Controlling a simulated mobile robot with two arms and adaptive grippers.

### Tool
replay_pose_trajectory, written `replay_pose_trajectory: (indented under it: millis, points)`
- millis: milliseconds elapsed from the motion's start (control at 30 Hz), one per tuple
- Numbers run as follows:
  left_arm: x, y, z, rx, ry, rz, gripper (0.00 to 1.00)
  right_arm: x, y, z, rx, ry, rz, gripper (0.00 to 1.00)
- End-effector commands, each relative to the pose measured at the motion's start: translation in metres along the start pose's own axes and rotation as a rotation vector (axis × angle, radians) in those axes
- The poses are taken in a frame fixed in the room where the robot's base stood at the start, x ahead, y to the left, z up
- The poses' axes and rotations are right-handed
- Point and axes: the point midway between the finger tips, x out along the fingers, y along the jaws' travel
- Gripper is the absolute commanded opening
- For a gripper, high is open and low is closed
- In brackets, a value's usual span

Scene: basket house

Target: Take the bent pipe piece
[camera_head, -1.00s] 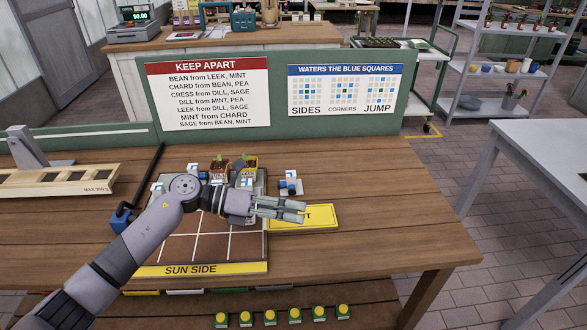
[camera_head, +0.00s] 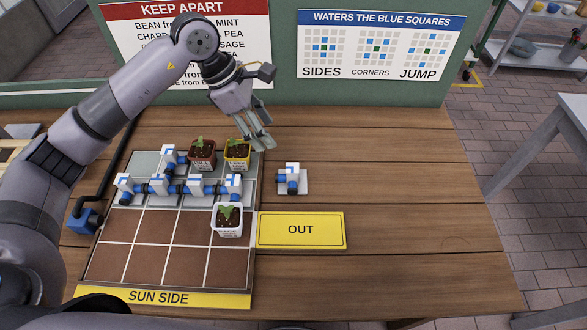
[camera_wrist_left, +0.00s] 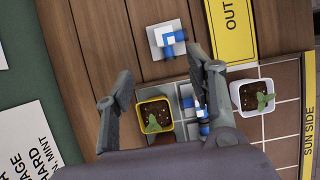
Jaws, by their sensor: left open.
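The bent pipe piece (camera_head: 291,179), a white square tile with a blue-and-white elbow pipe, lies alone on the wooden table, right of the planting grid and above the yellow OUT sign. It also shows whole at the top of the left wrist view (camera_wrist_left: 168,40). My left gripper (camera_head: 262,143) points down over the table, up and left of the piece, close to the yellow pot. It is open and empty. In the left wrist view its fingers (camera_wrist_left: 161,85) stand apart, with the piece beyond them. My right gripper is not in view.
The grid (camera_head: 170,240) holds a run of blue-and-white pipes (camera_head: 180,188). A red pot (camera_head: 202,156), a yellow pot (camera_head: 237,154) and a white pot (camera_head: 227,219) stand on it. The OUT sign (camera_head: 301,230) lies below the piece. The table to the right is clear.

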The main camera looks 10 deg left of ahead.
Motion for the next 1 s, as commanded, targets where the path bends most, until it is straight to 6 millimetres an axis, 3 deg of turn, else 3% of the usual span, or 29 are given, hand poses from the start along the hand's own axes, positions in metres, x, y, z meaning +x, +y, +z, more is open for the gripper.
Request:
replay_pose_trajectory:
  millis: [333, 667, 800, 1000]
  points:
    - [0.073, -0.002, 0.002, -0.003, -0.003, -0.005, 0.50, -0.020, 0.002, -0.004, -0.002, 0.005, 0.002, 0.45]
    - [0.101, -0.003, 0.003, -0.004, -0.003, -0.004, 0.50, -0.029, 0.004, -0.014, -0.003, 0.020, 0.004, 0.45]
    - [0.121, -0.010, 0.005, -0.004, -0.003, -0.007, 0.50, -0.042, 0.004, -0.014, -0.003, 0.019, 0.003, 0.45]
    - [0.144, -0.008, 0.003, -0.002, -0.003, -0.002, 0.50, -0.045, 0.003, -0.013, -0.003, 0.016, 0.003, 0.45]
